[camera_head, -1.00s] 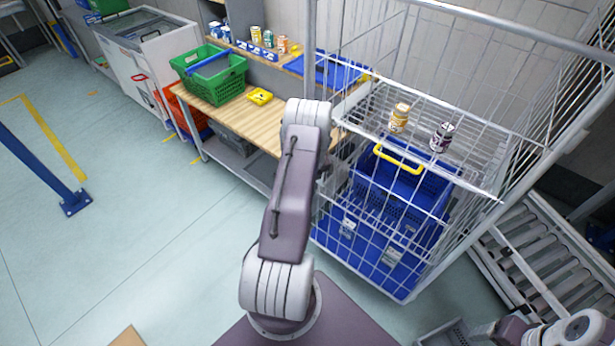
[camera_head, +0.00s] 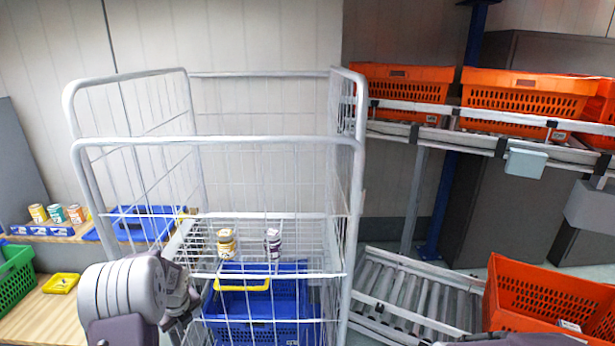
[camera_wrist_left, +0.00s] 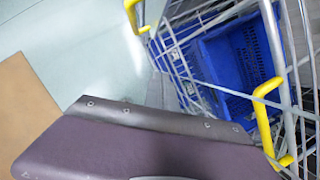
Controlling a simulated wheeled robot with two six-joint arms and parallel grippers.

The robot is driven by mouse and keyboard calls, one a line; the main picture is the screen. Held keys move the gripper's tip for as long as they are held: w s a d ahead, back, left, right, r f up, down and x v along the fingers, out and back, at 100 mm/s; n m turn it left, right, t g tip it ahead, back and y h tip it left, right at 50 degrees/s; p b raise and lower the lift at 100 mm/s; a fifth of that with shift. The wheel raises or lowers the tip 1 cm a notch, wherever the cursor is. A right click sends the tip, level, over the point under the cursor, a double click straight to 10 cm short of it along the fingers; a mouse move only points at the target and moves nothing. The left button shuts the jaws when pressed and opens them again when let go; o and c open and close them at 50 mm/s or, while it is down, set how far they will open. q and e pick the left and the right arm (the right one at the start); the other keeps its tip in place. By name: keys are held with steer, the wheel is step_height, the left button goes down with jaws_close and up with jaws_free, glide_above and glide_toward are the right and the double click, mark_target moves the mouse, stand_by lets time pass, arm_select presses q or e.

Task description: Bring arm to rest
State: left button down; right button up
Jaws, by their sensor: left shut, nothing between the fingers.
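My left arm comes in at the lower left of the head view, its rounded white and purple links in front of the cage cart's left side. My left gripper (camera_head: 183,298) is small and partly hidden beside the arm link, close to the cart's wire front. It is shut and empty. The left wrist view looks down on my purple base, with the cart's wires behind it; no fingertips are clear there. A bit of purple arm shows at the bottom right edge of the head view, but the right gripper is out of view.
The wire cage cart (camera_head: 218,143) stands ahead, with a yellow-lidded jar (camera_head: 226,243) and a dark jar (camera_head: 273,243) on its shelf above a blue crate (camera_head: 262,333). Orange totes (camera_head: 523,93) line the right rack. A wooden bench (camera_head: 50,312) is left.

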arm_select(q)
steer(key=s+d+r+n+h+b, duration=0.1)
steer(key=s+d+n+b, duration=0.15)
steer(key=d, duration=0.75)
steer(key=s+d+n+h+b, duration=0.1)
steer(key=s+d+n+b, duration=0.2)
steer(key=d, duration=0.6)
steer(key=s+d+f+n, duration=0.1)
steer(key=s+d+n, duration=0.1)
steer(key=s+n, duration=0.5)
steer(key=s+d+f+n+g+h, duration=0.1)
steer(key=s+d+f+n, duration=0.1)
steer(key=s+n, duration=0.5)
steer(key=n, duration=0.5)
steer(key=shift+d+f+p, duration=0.15)
steer(key=shift+f+p, duration=0.05)
steer(key=shift+p, duration=0.1)
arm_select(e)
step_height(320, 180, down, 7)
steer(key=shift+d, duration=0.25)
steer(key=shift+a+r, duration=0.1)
